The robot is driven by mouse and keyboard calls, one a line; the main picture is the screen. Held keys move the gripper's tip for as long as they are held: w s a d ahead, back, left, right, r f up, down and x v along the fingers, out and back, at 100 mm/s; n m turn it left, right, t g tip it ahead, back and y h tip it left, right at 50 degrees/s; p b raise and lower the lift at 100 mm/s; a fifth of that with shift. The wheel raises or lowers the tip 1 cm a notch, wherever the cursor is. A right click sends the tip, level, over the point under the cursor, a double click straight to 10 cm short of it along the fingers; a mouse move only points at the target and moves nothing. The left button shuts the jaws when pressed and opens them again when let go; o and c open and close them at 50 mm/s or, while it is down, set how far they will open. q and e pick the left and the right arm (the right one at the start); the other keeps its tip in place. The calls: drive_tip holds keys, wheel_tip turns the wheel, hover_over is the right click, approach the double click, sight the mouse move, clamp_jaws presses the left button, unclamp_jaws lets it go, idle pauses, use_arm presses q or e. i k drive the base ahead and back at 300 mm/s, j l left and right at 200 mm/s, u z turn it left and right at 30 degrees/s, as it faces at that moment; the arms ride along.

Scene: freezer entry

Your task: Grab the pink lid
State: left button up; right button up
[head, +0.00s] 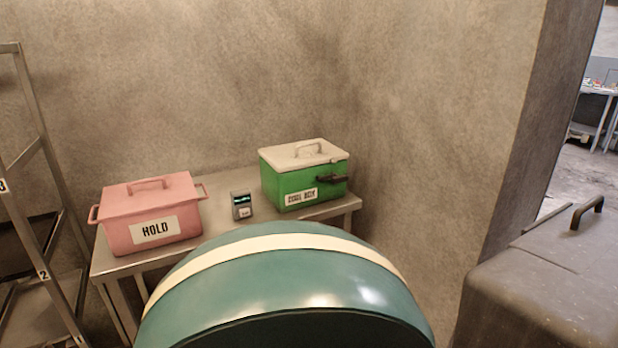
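The pink lid (150,193) lies on top of a pink box (185,229) with a white "HOLD" label. The lid has a raised pink handle on top, and the box has side handles. The box stands on the left part of a metal table (222,232) against the wall. Neither of my grippers shows in the head view, so I cannot see where they are relative to the lid.
A green box (275,184) with a white lid (305,153) stands at the table's right end. A small device (241,205) sits between the boxes. A metal shelf rack (37,110) is at left. A dark grey case (545,285) is at lower right.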

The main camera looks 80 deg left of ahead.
sight(130, 197)
drive_tip(key=u, duration=3.6)
